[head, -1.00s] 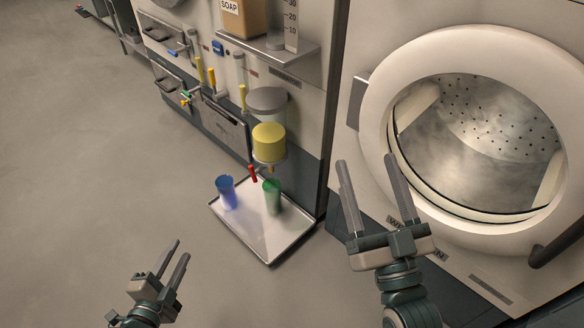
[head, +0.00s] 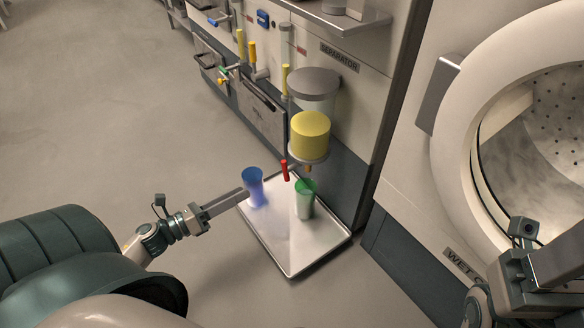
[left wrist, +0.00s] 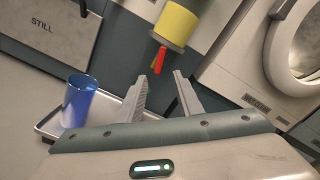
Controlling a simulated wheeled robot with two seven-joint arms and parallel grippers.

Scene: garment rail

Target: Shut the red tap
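The red tap (head: 285,170) is a small upright red lever below the separator's yellow-filled vessel (head: 310,138), beside a short brownish spout. The tap also shows in the left wrist view (left wrist: 158,61), just beyond my fingers. My left gripper (head: 243,194) is left of the tap, near the blue cup, and apart from the tap. The left wrist view shows its two fingers (left wrist: 161,76) spread with nothing between them. My right gripper (head: 545,262) is partly in view at the lower right, in front of the washer; its finger opening is unclear.
The washer door ring (head: 462,150) stands at the right. Yellow-handled valves (head: 241,46) line the panel behind. Floor at left is clear.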

